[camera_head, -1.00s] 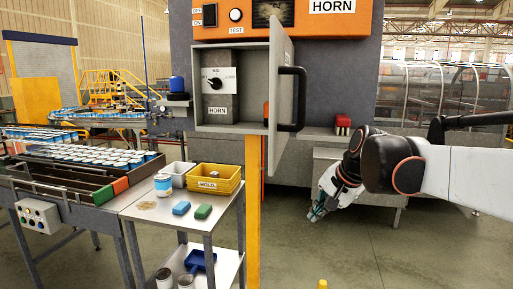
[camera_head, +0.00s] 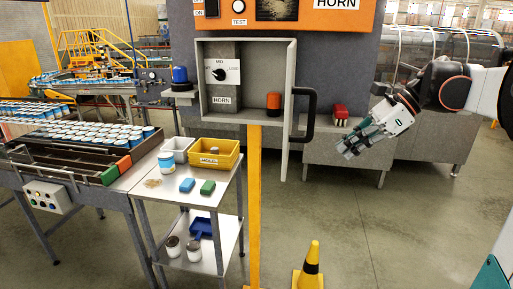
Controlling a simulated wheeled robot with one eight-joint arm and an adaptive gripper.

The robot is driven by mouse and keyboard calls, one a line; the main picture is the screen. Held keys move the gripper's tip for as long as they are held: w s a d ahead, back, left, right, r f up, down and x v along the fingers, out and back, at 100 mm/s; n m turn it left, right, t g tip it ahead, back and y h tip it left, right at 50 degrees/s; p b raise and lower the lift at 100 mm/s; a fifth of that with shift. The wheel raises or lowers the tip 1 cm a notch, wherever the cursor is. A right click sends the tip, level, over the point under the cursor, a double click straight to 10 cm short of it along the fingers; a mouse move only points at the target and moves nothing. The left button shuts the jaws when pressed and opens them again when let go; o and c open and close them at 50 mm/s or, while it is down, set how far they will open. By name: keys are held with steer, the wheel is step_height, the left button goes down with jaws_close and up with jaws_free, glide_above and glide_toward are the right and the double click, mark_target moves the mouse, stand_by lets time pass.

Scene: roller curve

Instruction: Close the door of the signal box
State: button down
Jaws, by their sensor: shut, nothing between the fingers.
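The grey signal box (camera_head: 227,119) stands on a yellow post in the middle of the view. Its door (camera_head: 288,118) is hinged on the right side and stands open, swung out toward me. A black handle (camera_head: 310,118) is on the door's right, outer face. Inside the box are a dial on a white plate (camera_head: 222,72), a HORN label and an orange lamp (camera_head: 273,104). My gripper (camera_head: 352,147) is to the right of the handle and a little lower, apart from the door. Its fingers are shut and empty.
A yellow and black cone (camera_head: 308,268) stands on the floor below the door. A red object (camera_head: 341,113) sits on the grey ledge behind my gripper. A cart (camera_head: 186,214) with a yellow bin (camera_head: 213,154) stands at the left. The floor at the right is open.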

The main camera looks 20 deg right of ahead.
steer(key=w+a+f+p, duration=0.3)
steer(key=w+a+f, duration=0.2)
steer(key=a, duration=0.4)
steer(key=shift+w+a+f+m, duration=0.2)
steer(key=shift+w+f+m, duration=0.1)
steer(key=shift+f, duration=0.2)
steer(key=shift+a, duration=0.1)
